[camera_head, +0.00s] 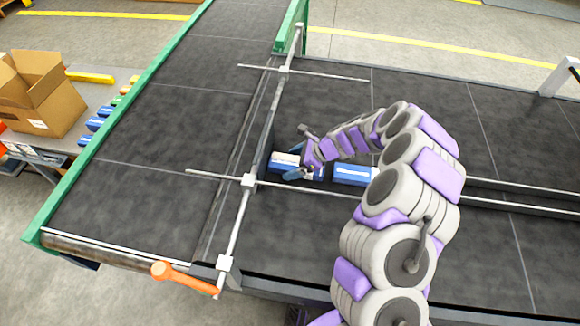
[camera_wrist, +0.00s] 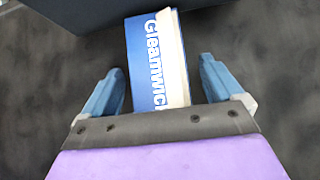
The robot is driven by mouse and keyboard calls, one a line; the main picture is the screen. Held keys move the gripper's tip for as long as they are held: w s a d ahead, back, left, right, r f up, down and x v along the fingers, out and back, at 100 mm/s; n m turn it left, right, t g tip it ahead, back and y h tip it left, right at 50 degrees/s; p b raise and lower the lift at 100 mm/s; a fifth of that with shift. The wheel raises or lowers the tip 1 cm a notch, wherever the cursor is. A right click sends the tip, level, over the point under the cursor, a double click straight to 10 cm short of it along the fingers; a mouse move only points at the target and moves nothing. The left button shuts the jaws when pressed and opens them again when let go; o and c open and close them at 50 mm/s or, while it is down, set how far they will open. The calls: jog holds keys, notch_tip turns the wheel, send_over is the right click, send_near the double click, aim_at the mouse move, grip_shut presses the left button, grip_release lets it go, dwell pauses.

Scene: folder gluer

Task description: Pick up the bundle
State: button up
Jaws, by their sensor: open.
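A blue and white bundle (camera_head: 284,162) lies on the dark conveyor near the metal guide rail in the head view. In the wrist view the bundle (camera_wrist: 158,65) shows blue with white lettering that reads in part "Gleanwic" and a pale side edge. My gripper (camera_wrist: 162,82) is open, with one blue finger on each side of the bundle and a gap showing on both sides. In the head view my gripper (camera_head: 292,166) is at the bundle and hides part of it. The bundle's near end is hidden by the gripper's palm in the wrist view.
A second blue bundle (camera_head: 352,175) lies just right, partly behind my arm. Metal rods (camera_head: 248,180) cross the conveyor nearby. A dark upright plate (camera_wrist: 150,12) stands beyond the bundle. An open cardboard box (camera_head: 40,95) and several blue packs (camera_head: 95,124) sit on a table at left.

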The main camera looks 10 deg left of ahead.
jog(key=d, duration=0.2)
jog(key=d+r, duration=0.1)
jog(key=d, duration=0.1)
jog(key=c, duration=0.5)
jog(key=shift+c, duration=0.8)
jog(key=shift+s+a+f, duration=0.1)
jog(key=shift+a, duration=0.5)
jog(key=shift+s+a+f, duration=0.1)
jog(key=shift+a, duration=0.5)
jog(key=c, duration=0.4)
jog(key=shift+c, duration=0.9)
jog(key=shift+d+f, duration=0.15)
